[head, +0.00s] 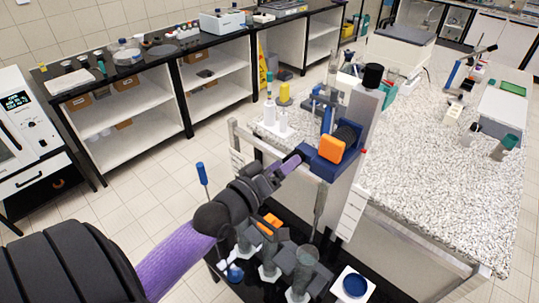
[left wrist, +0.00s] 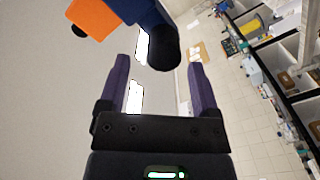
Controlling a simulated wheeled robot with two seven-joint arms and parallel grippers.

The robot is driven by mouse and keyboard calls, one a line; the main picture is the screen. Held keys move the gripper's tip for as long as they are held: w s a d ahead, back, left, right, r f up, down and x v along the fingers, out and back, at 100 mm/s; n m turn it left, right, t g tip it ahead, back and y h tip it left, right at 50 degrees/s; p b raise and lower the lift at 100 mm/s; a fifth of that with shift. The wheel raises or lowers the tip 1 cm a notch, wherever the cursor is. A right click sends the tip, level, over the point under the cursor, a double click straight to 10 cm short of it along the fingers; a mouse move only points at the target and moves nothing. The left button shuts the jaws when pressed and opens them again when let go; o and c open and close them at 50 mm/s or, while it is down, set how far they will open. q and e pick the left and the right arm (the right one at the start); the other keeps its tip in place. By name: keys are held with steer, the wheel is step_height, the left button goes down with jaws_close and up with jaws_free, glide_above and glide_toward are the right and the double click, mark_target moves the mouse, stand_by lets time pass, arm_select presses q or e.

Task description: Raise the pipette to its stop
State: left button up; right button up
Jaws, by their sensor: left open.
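A tall grey column (head: 358,178) with a black top stands at the near end of the speckled bench. It bears a blue carriage (head: 323,167) with an orange block and a black ribbed cylinder; which part is the pipette I cannot tell. My left gripper (head: 296,161) is at the left side of this carriage, its purple fingers partly hidden against it. In the left wrist view the gripper (left wrist: 159,64) is open. The carriage's dark rounded end (left wrist: 166,50) shows between the fingertips with gaps on both sides. The orange block (left wrist: 93,18) is upper left.
The speckled bench (head: 440,165) lies to the right, its middle clear. Below my arm are several grey holders on a black surface and a blue dish (head: 355,285). A blue-handled tool (head: 202,174) stands left of my wrist. Tiled floor is free at left.

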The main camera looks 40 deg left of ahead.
arm_select(q)
steer(key=s, duration=0.6)
steer(key=shift+a+b, duration=0.2)
steer(key=shift+b, duration=0.2)
steer(key=shift+w, duration=0.1)
steer(key=s+f+m+g+y+b, duration=0.1)
steer(key=s+f+g+b, duration=0.3)
steer(key=f, duration=1)
steer(key=f+m+g+b, duration=0.1)
steer(key=f+b, duration=0.5)
steer(key=f, duration=0.8)
steer(key=s+f+m+g+y+b, duration=0.1)
steer(key=s+f+g+b, duration=0.3)
steer(key=f, duration=0.9)
steer(key=s+d+f+m+g+b, duration=0.3)
steer(key=s+f+b, duration=0.3)
steer(key=s+f, duration=0.4)
steer(key=s+d+f+m+g+b, duration=0.4)
steer(key=s+f+b, duration=0.3)
steer(key=f, duration=1.1)
steer(key=s+m+g, duration=0.1)
steer(key=s, duration=0.3)
steer(key=shift+d+f+h, duration=0.2)
steer(key=shift+h, duration=0.1)
